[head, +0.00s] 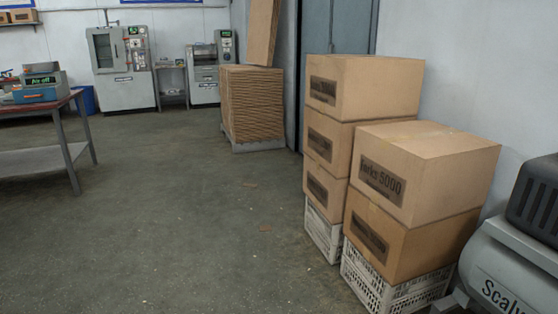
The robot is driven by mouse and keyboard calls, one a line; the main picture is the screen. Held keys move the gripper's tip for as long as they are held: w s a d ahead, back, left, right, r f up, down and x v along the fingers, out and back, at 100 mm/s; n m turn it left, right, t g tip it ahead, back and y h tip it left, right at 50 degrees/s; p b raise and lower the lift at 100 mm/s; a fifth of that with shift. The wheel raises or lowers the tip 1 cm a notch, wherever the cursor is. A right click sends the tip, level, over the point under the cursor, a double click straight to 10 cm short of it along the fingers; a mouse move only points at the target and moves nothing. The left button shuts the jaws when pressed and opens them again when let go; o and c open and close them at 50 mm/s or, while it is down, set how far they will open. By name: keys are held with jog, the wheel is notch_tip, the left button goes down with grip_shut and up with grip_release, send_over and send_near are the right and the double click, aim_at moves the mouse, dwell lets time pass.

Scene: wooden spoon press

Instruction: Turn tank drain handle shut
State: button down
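A grey tank (500,277) with a black ribbed motor cover (535,200) on top stands at the lower right of the head view, cut off by the frame edge. Dark lettering starting "Scaly" shows on its side. No drain handle is visible in the part of the tank that shows. My gripper is not in view.
Stacked cardboard boxes (425,165) on white crates (385,290) stand just left of the tank, by the wall. A pallet of flat cardboard (252,105), grey machines (122,70) and a red-edged table (40,105) are farther off. The concrete floor (190,220) between is open.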

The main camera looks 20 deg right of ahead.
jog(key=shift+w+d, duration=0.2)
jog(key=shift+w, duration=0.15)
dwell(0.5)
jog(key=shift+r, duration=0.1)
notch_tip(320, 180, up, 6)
jog(key=p, duration=0.4)
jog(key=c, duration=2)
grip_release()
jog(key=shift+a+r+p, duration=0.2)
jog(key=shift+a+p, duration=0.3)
jog(key=shift+p, duration=0.15)
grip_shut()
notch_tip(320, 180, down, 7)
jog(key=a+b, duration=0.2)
jog(key=b, duration=0.1)
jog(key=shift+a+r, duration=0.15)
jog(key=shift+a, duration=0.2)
